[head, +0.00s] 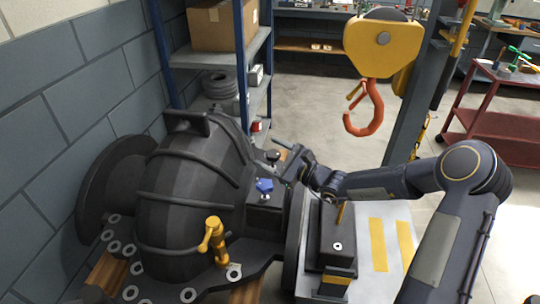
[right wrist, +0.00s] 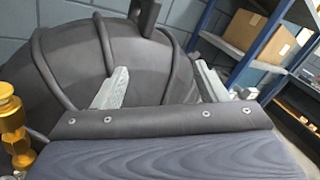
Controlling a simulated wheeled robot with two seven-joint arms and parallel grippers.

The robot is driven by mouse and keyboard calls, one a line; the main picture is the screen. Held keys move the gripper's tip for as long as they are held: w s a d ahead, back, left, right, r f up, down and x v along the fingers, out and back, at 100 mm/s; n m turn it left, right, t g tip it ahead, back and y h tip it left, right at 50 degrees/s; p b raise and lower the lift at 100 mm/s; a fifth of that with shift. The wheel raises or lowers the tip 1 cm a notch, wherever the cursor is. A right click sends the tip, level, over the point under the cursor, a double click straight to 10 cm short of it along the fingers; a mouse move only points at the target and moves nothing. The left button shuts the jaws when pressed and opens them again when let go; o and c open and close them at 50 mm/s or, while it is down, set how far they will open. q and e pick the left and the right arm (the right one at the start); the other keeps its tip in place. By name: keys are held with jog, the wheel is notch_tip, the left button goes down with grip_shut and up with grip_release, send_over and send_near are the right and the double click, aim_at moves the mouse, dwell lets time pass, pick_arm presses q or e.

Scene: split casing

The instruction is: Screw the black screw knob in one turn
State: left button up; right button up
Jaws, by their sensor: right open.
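The black screw knob (head: 272,155) is a small dark knob on the near right flank of the dark casing (head: 190,195), behind a blue knob (head: 264,186). My right gripper (head: 288,160) reaches in from the right and is just to the right of the black knob. Whether it touches the knob is too small to tell. In the right wrist view the two grey fingers (right wrist: 160,80) stand apart, with the ribbed casing (right wrist: 80,60) behind them. I cannot make out the black knob in that view. My left gripper is not in view.
A yellow valve handle (head: 213,240) rises from the casing's flange. A dark block (head: 336,235) stands on a light plate with yellow stripes at right. A yellow hoist with an orange hook (head: 364,110) hangs behind. A shelf (head: 205,58) stands at the back left.

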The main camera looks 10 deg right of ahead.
aim_at(271, 151)
jog(key=w+d+f+m+t+h, duration=0.1)
jog(key=w+f+m, duration=0.1)
jog(key=f+m, duration=0.1)
jog(key=w+d+f+m+t+h, duration=0.1)
jog(key=d+f+m+h, duration=0.1)
jog(key=f, duration=0.1)
jog(key=w+d+f+m+h, duration=0.2)
jog(key=f+m, duration=0.1)
jog(key=f, duration=0.1)
jog(key=shift+w+m+t, duration=0.3)
jog(key=shift+w+t, duration=0.05)
jog(key=shift+t, duration=0.05)
jog(key=shift+w+f, duration=0.1)
jog(key=shift+w, duration=0.2)
jog(key=x, duration=0.7)
jog(key=shift+w, duration=0.1)
jog(key=c, duration=1)
jog(key=m+h+p, duration=0.1)
jog(key=h+p, duration=0.1)
jog(key=p, duration=0.1)
jog(key=m+t+h+p, duration=0.1)
jog(key=h+p, duration=0.1)
jog(key=p, duration=0.1)
jog(key=shift+r+m, duration=0.35)
jog(key=shift+m, duration=0.05)
jog(key=shift+d+f+h, duration=0.15)
jog(key=shift+h, duration=0.25)
jog(key=shift+d+f+m, duration=0.1)
jog(key=shift+f+m, duration=0.05)
jog(key=shift+m, duration=0.15)
